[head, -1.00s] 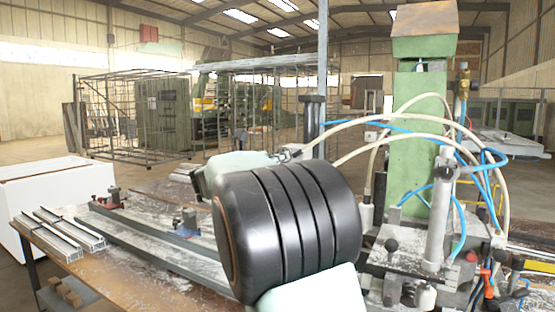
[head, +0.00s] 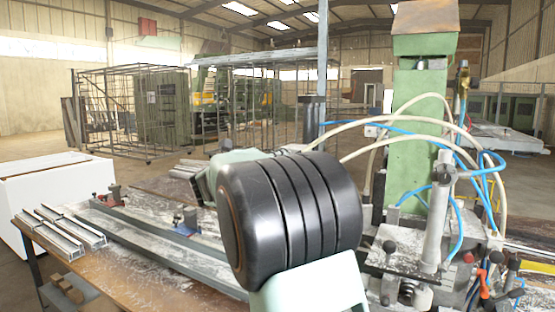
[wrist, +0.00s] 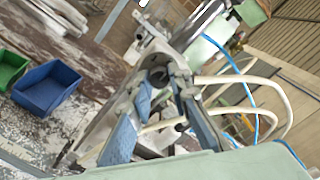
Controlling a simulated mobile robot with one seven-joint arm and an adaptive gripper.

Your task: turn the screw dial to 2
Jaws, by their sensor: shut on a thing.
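My gripper (wrist: 160,128) shows in the wrist view, with blue-grey fingers on either side of a narrow gap. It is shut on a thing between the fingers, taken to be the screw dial. The dial is too small and covered to make out, and no number or mark on it can be read. In the head view my black and pale green arm link fills the middle and hides the gripper and whatever it holds.
A green machine (head: 420,140) with white hoses and blue tubes stands at the right. Metal profiles (head: 65,232) lie on the bench at the left. A white box (head: 50,190) stands behind them. The wrist view shows a blue tray (wrist: 46,87) and a green tray (wrist: 10,68).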

